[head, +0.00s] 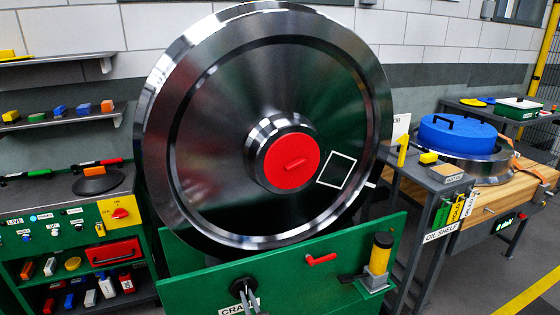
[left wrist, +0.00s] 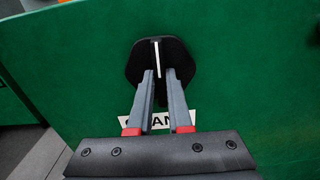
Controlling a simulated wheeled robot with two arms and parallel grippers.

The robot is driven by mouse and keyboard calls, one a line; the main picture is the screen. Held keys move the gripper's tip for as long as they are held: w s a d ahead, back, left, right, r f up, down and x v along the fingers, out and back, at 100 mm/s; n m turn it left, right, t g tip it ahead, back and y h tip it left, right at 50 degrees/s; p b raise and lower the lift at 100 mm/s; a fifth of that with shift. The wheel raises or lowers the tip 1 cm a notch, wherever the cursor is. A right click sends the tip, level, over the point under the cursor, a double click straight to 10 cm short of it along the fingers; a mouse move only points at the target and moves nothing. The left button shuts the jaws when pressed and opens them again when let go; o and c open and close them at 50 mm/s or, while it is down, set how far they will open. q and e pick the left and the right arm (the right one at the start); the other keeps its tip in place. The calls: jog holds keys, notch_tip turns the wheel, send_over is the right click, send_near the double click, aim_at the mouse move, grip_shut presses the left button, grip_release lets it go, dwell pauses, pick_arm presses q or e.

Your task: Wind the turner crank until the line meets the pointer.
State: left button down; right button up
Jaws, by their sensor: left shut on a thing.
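The large steel rail wheel (head: 190,150) stands in the green turner stand (head: 190,275), with a red hub cap (head: 285,165) at its centre. A white square outline (head: 337,170) and a short white line (head: 370,184) show at its right side. A yellow piece (head: 403,150), possibly the pointer, stands just right of the rim, above the white line. The black crank (head: 238,287) is on the stand's front panel. My left gripper (head: 246,296) is shut on it. In the left wrist view the crank (left wrist: 137,62) has an upright white stripe between my fingertips (left wrist: 160,76).
A control bench (head: 60,205) stands at left. The oil shelf (head: 440,178) and a wooden bench (head: 510,205) are at right.

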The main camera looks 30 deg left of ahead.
pick_arm(q)
jog(key=shift+f, duration=0.1)
jog(key=shift+r+m+p, duration=0.2)
jog(key=shift+m+p, duration=1)
jog(key=shift+m, duration=0.4)
jog(key=c, duration=1.3)
grip_release()
jog(key=shift+f+m, duration=0.1)
jog(key=shift+m, duration=0.2)
jog(key=o, duration=0.6)
jog(key=shift+d, duration=0.1)
